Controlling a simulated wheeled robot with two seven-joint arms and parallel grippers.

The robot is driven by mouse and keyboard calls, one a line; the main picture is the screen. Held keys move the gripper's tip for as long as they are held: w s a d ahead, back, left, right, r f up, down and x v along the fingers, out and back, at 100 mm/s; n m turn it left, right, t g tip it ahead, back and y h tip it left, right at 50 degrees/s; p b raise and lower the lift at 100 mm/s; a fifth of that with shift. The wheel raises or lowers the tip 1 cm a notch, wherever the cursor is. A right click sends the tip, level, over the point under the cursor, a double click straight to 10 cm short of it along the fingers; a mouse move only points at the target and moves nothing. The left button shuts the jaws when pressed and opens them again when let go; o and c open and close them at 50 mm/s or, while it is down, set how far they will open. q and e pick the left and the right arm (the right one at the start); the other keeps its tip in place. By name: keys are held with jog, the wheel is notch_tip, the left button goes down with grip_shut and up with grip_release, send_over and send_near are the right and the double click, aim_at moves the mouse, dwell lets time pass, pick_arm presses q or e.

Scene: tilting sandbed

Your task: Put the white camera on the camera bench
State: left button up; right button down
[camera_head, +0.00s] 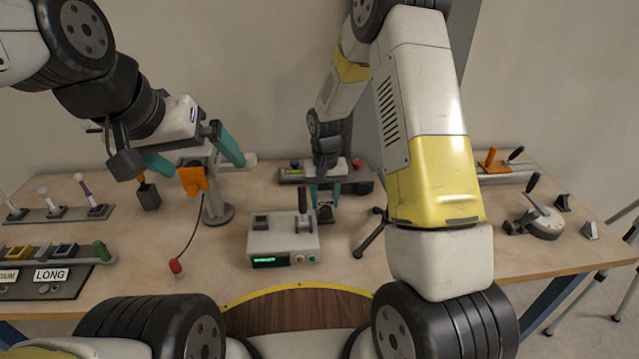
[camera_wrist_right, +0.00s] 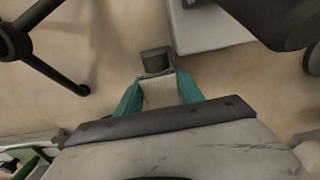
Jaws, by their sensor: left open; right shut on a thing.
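The camera's pale body is mostly hidden there. My left gripper (camera_head: 195,156) is open and empty, its teal fingers wide apart near an orange clamp.
A white box with a lever (camera_head: 283,241) stands at front centre. A black tripod (camera_head: 370,235) is right of it. The orange clamp (camera_head: 193,179) is on a grey stand. A lever device (camera_head: 540,222) and a rail fixture (camera_head: 497,166) are at right. Switch panels fill the left.

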aim_at(325, 197)
jog(key=shift+f, duration=0.15)
jog(key=c, duration=0.7)
grip_release()
jog(key=shift+c, duration=0.2)
notch_tip(325, 197, up, 12)
jog(key=r, duration=0.1)
jog(key=s+d+r+t+y, duration=0.1)
jog(key=s+d+r+t, duration=0.25)
jog(key=s+r, duration=0.7)
jog(key=s+d+r+t, duration=0.1)
jog(key=s+r, duration=0.2)
jog(key=s, duration=0.4)
jog(key=s+d+r+t+y, duration=0.1)
jog(key=s+r, duration=0.3)
jog(key=s, duration=0.2)
jog(key=shift+s+d+r+n+t, duration=0.15)
jog(key=shift+s+r+n+t, duration=0.15)
jog(key=shift+s+t, duration=0.1)
